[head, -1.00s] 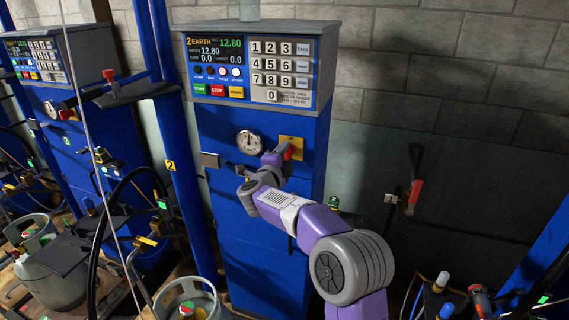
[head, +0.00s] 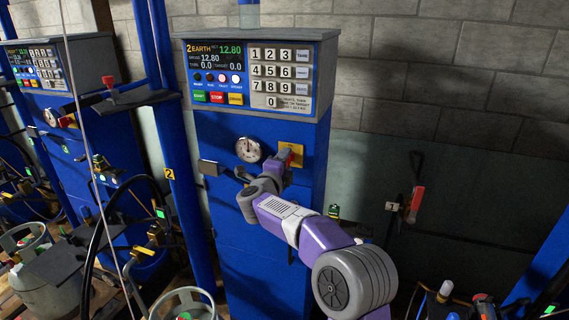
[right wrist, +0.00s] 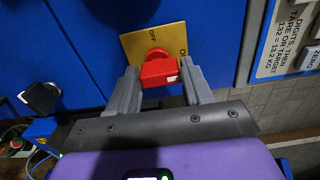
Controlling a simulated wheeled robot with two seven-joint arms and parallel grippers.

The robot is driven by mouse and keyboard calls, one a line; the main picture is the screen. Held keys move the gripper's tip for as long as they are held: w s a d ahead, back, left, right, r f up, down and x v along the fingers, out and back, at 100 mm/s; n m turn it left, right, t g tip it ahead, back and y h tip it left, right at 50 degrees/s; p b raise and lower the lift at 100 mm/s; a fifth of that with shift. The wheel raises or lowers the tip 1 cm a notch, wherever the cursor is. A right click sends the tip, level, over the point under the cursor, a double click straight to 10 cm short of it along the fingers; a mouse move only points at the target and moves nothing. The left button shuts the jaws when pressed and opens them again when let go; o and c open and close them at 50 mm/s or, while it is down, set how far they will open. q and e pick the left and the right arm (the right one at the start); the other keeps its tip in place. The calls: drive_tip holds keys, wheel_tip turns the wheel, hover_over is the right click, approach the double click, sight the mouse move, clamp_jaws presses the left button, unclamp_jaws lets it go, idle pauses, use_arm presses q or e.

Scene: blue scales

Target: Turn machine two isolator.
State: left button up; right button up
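Machine two (head: 255,200) is the blue scale in the middle of the head view, marked "2 EARTH". Its isolator is a red handle on a yellow plate (head: 296,152), right of the round gauge. In the right wrist view the red isolator handle (right wrist: 159,72) sits before the yellow plate (right wrist: 172,36), which reads OFF at upper left and ON at right. My right gripper (right wrist: 160,82) has one finger on each side of the red handle, and both look in contact with it. In the head view my right gripper (head: 281,164) partly hides the handle. My left gripper is not in view.
The gauge (head: 248,150) and a dark bracket (head: 210,168) are left of my gripper. The keypad panel (head: 279,77) is above. Another blue scale (head: 40,65) stands at left with gas cylinders. A red-handled item (head: 416,204) hangs on the right wall.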

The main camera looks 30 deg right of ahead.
drive_tip(key=o, duration=0.3)
drive_tip(key=v, duration=0.7)
drive_tip(key=shift+s+a, duration=0.2)
drive_tip(key=shift+s, duration=0.05)
